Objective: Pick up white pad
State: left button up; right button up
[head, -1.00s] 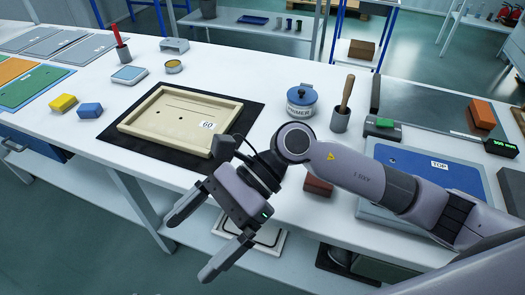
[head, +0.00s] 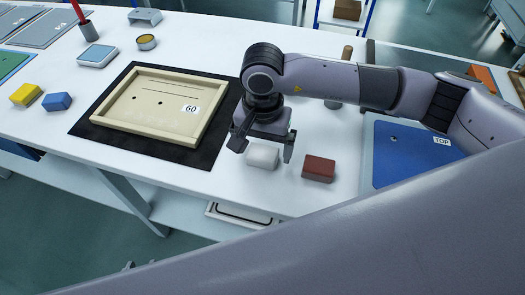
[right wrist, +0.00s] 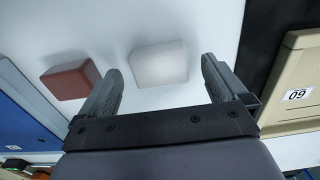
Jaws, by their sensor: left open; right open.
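The white pad (head: 262,156) is a small rounded block on the white table, between the panel tray and a red-brown block. My right gripper (head: 263,147) points down over it, fingers open on either side. In the right wrist view the white pad (right wrist: 160,64) shows between and slightly beyond the two open fingertips (right wrist: 160,72). Nothing is gripped; whether the fingers touch the pad's sides cannot be told. Of my left gripper (head: 128,266), only small tips show at the lower left, behind my large grey arm link.
A red-brown block (head: 319,168) lies just right of the pad. A beige tray (head: 205,131) marked 60 sits on a black mat (head: 196,155) to the left. A blue panel (head: 405,160) marked TOP lies to the right. The table's front edge is close below.

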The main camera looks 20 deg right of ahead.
aim_at(262, 152)
jog(key=shift+f, duration=0.8)
jog(key=c, duration=1.1)
jog(key=shift+o, duration=0.2)
jog(key=shift+r, duration=0.15)
notch_tip(262, 152, up, 20)
jog(key=b, duration=0.1)
jog(key=shift+o, duration=1.3)
jog(key=shift+c, duration=0.8)
jog(key=shift+f, duration=0.2)
